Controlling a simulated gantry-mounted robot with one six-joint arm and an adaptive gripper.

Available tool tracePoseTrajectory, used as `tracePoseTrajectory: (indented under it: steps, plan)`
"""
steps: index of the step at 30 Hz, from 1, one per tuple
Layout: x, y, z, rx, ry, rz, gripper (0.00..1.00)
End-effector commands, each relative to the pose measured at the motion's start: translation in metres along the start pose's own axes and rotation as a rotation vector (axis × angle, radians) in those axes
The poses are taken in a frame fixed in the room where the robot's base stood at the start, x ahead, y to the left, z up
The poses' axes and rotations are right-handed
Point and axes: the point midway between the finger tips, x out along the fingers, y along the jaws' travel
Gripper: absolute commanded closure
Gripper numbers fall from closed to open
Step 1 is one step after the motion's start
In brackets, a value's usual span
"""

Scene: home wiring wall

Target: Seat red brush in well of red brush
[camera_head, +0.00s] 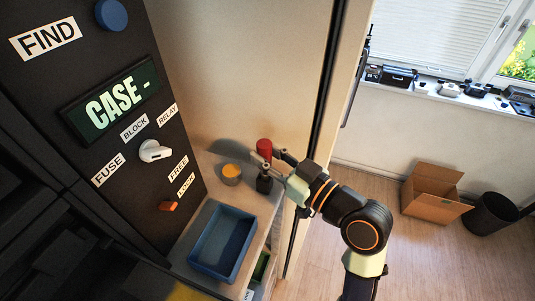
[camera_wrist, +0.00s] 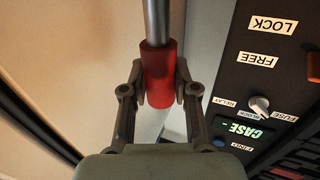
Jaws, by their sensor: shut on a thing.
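The red brush (camera_head: 264,148) stands about upright above the shelf, and its red body (camera_wrist: 158,75) with a grey metal rod shows in the wrist view. My gripper (camera_head: 268,160) is shut on the red body, with one finger on each side (camera_wrist: 158,88). A small dark block (camera_head: 264,185) is directly below the brush on the shelf; it may be the well. I cannot tell whether the brush's lower end is in it or above it.
A grey round pot with an orange top (camera_head: 231,172) stands left of the dark block. A blue tray (camera_head: 223,243) lies in front. The dark panel (camera_head: 110,130) with a knob (camera_head: 154,151) rises at left. A pale wall is behind.

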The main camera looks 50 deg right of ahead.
Motion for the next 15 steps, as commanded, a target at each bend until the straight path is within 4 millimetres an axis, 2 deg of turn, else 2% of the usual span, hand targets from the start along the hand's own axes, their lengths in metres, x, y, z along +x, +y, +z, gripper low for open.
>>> tracePoseTrajectory:
  steps: [15]
  plan:
    - [0.0,0.0,0.014,0.0,0.0,0.0,1.0]
